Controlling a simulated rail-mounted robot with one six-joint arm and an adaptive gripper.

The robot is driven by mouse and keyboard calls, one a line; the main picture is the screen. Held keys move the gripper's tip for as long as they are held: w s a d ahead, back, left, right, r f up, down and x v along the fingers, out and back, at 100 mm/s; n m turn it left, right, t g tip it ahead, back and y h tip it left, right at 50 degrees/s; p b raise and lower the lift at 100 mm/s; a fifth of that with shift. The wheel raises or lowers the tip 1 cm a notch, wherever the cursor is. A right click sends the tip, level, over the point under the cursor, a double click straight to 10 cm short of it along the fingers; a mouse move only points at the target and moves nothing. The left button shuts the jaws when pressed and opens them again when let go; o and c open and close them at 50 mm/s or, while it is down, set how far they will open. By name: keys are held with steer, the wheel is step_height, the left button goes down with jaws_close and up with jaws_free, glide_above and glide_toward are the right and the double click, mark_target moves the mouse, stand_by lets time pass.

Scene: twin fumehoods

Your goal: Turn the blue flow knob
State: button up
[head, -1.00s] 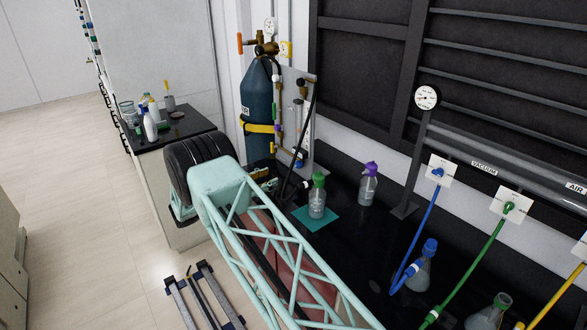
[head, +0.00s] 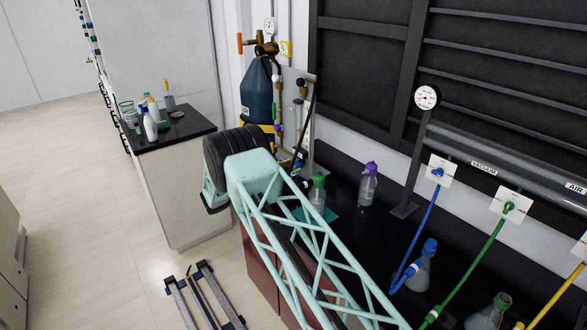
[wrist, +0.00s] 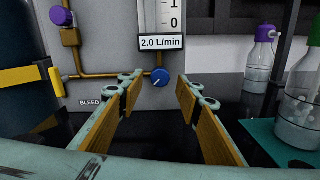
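The blue flow knob (wrist: 160,77) sits low on the grey panel in the wrist view, with a pale pointer mark on its face. It is just below a flow meter display (wrist: 162,42) that reads 2.0 L/min. My gripper (wrist: 158,88) is open and empty, its two wood-coloured finger pads wide apart. The knob shows between the fingertips and a little beyond them; I see no contact. In the head view my own arm hides the gripper.
A purple knob (wrist: 61,17) and brass pipe are left of the blue knob, near a gas cylinder (head: 257,90) with a yellow strap. A green-capped bottle (head: 317,190) on a teal mat and a purple-capped bottle (head: 368,184) stand to the right on the black bench.

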steer(key=shift+x, duration=1.05)
steer(key=shift+c, duration=0.3)
steer(key=c, duration=0.8)
